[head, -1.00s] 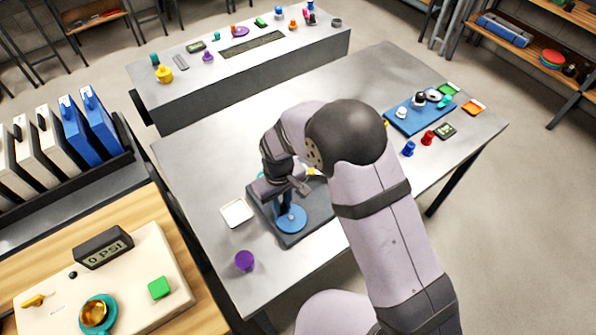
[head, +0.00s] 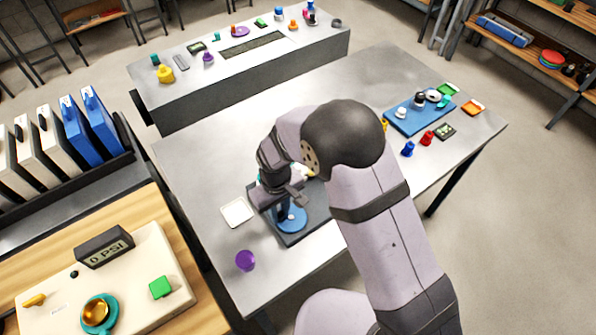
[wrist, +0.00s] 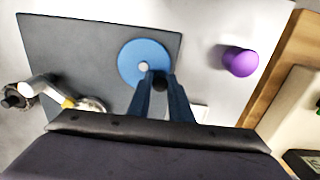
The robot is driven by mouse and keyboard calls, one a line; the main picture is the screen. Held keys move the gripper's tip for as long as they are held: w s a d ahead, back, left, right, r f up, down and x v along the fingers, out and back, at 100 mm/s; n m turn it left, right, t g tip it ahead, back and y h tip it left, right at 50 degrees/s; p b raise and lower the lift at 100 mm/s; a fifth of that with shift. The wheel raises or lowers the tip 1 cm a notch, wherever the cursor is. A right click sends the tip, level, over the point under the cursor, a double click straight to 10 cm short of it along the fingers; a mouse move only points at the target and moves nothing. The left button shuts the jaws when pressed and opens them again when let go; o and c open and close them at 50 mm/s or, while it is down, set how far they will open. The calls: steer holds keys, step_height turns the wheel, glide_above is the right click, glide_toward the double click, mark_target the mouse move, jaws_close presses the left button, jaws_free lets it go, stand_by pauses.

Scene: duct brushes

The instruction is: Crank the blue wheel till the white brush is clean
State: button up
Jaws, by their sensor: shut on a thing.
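The blue wheel (head: 292,220) lies on a dark grey board (head: 318,225) near the front of the metal table. It shows as a blue disc in the wrist view (wrist: 133,62). My gripper (wrist: 160,84) points down at its edge, fingers closed around a small dark knob (wrist: 159,83), which looks like the wheel's crank handle. In the head view my wrist hides part of the wheel and board. A whitish curved piece with a dark end and a yellow part (wrist: 45,88) lies beside the wheel; I cannot tell whether it is the white brush.
A purple object (head: 245,261) and a white square dish (head: 237,213) stand left of the board. A blue tray (head: 408,122) with small items is at the table's far right, beside blue and red pieces. A control panel (head: 125,285) is at lower left.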

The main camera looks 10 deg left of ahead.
steer(key=shift+s+d, duration=0.15)
steer(key=shift+s+d, duration=0.3)
steer(key=shift+s, duration=0.15)
steer(key=shift+s+d+p, duration=0.2)
steer(key=shift+d+p, duration=0.1)
steer(key=shift+d, duration=0.25)
